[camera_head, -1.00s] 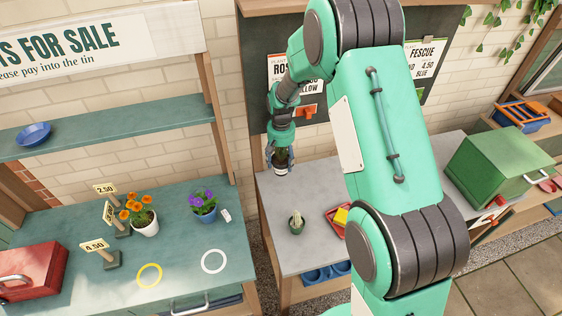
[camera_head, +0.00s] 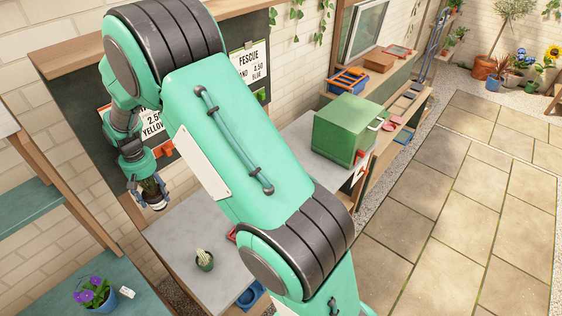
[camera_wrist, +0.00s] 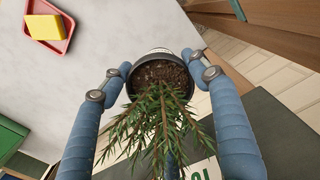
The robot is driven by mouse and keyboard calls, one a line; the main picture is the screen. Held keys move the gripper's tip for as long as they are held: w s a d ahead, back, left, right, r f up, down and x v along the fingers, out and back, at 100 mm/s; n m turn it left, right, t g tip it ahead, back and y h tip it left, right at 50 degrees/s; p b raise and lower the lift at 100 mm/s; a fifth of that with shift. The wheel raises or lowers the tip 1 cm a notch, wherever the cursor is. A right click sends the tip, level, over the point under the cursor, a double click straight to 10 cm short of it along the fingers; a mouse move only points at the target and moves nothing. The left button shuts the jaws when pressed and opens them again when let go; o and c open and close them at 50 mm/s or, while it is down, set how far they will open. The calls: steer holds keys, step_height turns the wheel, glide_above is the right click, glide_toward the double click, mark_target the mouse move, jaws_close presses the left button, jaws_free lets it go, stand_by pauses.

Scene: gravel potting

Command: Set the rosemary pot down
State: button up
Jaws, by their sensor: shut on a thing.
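In the wrist view, my blue fingers (camera_wrist: 157,68) clasp the pot (camera_wrist: 155,51) from both sides, and the rosemary (camera_wrist: 158,125) spreads toward the camera. The pot's base is hidden there. I cannot tell whether the base touches the bench.
A red tray (camera_wrist: 62,43) with a yellow block (camera_wrist: 44,27) lies on the bench. A green box (camera_head: 345,128) stands right. The dark board (camera_head: 95,125) rises behind the gripper.

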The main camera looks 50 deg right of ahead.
steer(key=r, duration=1)
steer(key=shift+d+r, duration=0.1)
steer(key=shift+d, duration=0.3)
steer(key=s+d+m+p, duration=0.2)
steer(key=d+m, duration=0.2)
steer(key=d, duration=1)
steer(key=s+d+m+p, duration=0.2)
steer(key=d+m, duration=0.2)
steer(key=d, duration=0.9)
steer(key=s+d+m+p, duration=0.1)
steer(key=s+d+m, duration=0.2)
steer(key=s+d, duration=0.35)
steer(key=s+d+m+p, duration=0.1)
steer(key=s+d+m, duration=0.2)
steer(key=d, duration=0.6)
steer(key=s+d+m+p, duration=0.1)
steer(key=s+d+m, duration=0.1)
steer(key=s+d, duration=0.45)
step_height(320, 180, down, 23)
steer(key=w+d, duration=0.1)
steer(key=w, duration=0.1)
steer(key=shift+d, duration=0.2)
steer(key=w+d+f, duration=0.1)
steer(key=w+d, duration=0.9)
steer(key=w, duration=0.1)
steer(key=shift+w+d+f, duration=0.2)
steer(key=shift+w+d, duration=0.15)
steer(key=shift+d, duration=0.05)
steer(key=shift+f, duration=0.1)
